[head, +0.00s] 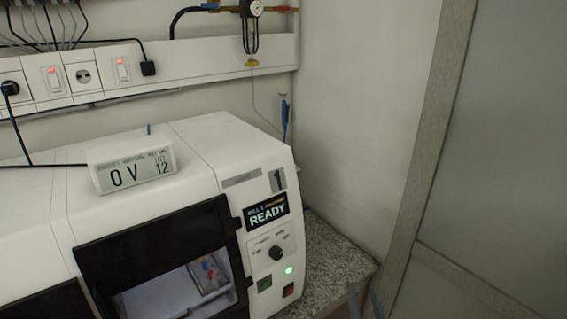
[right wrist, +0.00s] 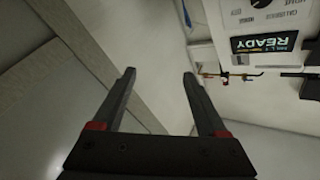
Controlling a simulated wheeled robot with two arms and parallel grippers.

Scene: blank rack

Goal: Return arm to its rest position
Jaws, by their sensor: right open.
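My right gripper (head: 365,300) shows only as two grey fingertips at the bottom edge of the head view, in front of the counter's right end. In the right wrist view its two dark fingers (right wrist: 159,75) stand apart with nothing between them. They point toward a pale wall, and the white machine shows to their upper right. The rest of my right arm is hidden below the head view. My left gripper and arm are not in view.
A white machine (head: 205,140) with a "READY" screen (head: 267,212) and a dark-framed window stands on a speckled counter (head: 335,255). A "0 V" display (head: 133,171) sits on top. Sockets, cables and a gauge (head: 256,8) line the wall. A grey framed panel (head: 500,160) stands at right.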

